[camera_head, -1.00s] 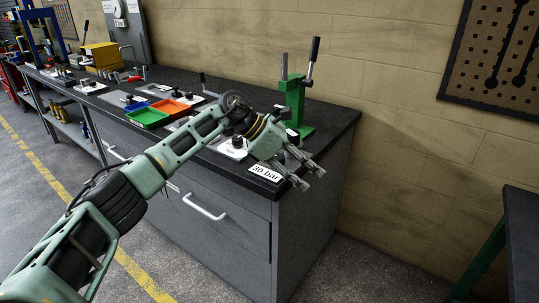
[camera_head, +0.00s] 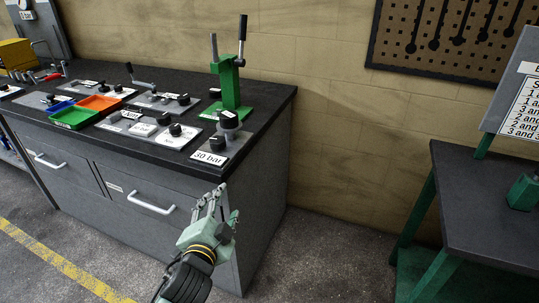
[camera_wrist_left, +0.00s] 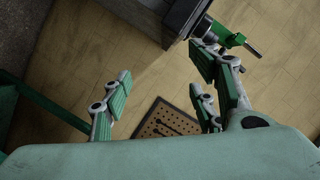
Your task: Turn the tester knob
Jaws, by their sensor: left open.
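A grey plate with a black knob (camera_head: 217,143) and a round grey fitting (camera_head: 229,121) lies at the bench's front right corner, behind a "30 bar" label (camera_head: 208,158). I cannot tell for certain that this is the tester knob, as other panels also carry black knobs. A green lever press (camera_head: 230,85) stands just behind; its green part shows in the left wrist view (camera_wrist_left: 228,38). My left gripper (camera_head: 217,194) is open and empty, pointing up in front of the bench corner, apart from the knob. Its spread fingers show in the left wrist view (camera_wrist_left: 160,78).
Knob panels (camera_head: 160,128), a green tray (camera_head: 74,117) and an orange tray (camera_head: 100,103) occupy the bench top (camera_head: 268,97). A drawer handle (camera_head: 151,204) sticks out in front. Another table (camera_head: 490,195) stands at right, with open floor between.

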